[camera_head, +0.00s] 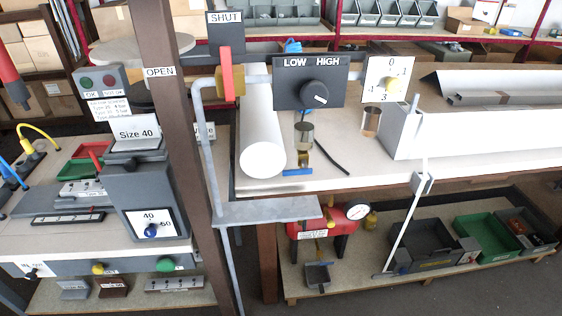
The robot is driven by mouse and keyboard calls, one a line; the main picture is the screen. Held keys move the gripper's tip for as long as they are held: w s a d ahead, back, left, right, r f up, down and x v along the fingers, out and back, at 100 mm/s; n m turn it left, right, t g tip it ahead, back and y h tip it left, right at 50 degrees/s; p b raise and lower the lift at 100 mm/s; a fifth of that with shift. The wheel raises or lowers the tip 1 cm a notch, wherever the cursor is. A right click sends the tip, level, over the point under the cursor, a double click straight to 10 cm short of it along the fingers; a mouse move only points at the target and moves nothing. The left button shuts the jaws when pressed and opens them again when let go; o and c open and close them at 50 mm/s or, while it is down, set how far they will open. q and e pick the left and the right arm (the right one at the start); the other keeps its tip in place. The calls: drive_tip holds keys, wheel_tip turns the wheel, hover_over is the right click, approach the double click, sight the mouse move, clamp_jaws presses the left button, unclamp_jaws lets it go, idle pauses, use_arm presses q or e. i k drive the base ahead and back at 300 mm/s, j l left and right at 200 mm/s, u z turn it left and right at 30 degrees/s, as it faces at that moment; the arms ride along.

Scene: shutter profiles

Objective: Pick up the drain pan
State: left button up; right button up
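A small dark grey open pan (318,278), which looks like the drain pan, sits on the low wooden shelf (350,282) under the workbench. It stands just below and in front of a red unit (308,228) with a round gauge (358,212) and a yellow fitting (331,228). I cannot tell if the pan touches the unit. Neither of my grippers shows in this view.
A grey bracket plate (268,211) and brown post (180,130) stand left of the pan. A slanted white bar (406,232) is at its right, then a dark grey box (425,247) and green bin (486,236). The bench (340,180) overhangs behind. Floor in front is clear.

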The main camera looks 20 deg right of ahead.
sight(317, 276)
drive_tip(key=z, duration=1)
drive_tip(key=u, duration=0.1)
